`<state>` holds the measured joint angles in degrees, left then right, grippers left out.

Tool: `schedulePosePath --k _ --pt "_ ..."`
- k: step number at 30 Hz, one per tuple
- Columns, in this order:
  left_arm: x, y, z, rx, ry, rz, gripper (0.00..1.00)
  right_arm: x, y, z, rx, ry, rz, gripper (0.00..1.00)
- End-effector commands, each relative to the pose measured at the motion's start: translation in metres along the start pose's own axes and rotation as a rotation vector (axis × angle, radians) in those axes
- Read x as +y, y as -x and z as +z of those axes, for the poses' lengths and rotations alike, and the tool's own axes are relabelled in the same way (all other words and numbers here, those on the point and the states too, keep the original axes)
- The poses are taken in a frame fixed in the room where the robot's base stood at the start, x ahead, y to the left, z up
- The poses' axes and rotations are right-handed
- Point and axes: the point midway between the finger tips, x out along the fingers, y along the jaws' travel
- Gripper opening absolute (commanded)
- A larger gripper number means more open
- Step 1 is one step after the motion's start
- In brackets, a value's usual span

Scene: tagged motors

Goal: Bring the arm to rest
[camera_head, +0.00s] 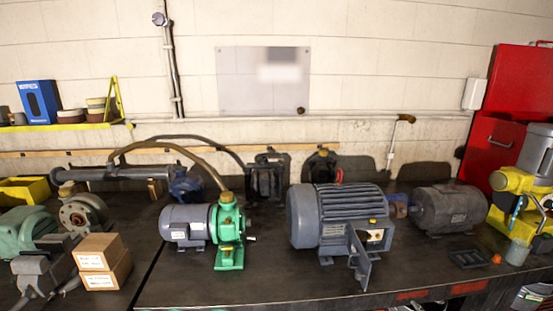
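Neither of my grippers shows in the head view, and I see no part of my arms. A large grey motor (318,215) sits right of the middle of the dark workbench (290,284), with a small tag on its side. A smaller grey motor (184,222) with a white label is joined to a green pump (229,225) left of the middle. A dark, worn motor (448,209) lies farther right.
Two stacked cardboard boxes (103,261) and a grey vise (45,268) crowd the left front. A yellow machine (518,192) stands at the right edge. A red cabinet (500,105) is behind it. The bench front near the middle is clear.

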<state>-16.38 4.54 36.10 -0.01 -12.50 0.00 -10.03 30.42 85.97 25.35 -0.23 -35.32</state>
Motion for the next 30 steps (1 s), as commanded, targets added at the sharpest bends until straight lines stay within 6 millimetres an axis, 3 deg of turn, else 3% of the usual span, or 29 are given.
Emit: schedulePosePath --k 5,8,12,14,18,21,24,27,30 --pt "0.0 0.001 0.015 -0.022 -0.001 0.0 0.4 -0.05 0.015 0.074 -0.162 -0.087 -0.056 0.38" --pt "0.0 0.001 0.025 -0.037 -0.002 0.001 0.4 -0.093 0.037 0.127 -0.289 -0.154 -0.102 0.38" --pt "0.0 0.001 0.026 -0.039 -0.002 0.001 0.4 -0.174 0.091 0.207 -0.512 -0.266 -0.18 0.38" --pt "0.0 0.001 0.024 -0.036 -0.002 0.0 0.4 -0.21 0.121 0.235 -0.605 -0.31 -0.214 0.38" --pt "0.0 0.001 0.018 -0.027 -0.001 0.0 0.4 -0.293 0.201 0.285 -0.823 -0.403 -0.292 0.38" --pt "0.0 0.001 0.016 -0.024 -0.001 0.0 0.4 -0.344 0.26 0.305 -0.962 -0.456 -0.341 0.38" --pt "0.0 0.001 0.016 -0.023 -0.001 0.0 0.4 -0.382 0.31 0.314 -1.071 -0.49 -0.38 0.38" --pt "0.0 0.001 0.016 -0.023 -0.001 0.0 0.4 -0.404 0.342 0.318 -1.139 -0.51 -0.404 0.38" --pt "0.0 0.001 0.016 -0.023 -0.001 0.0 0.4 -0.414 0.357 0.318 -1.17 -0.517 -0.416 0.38"
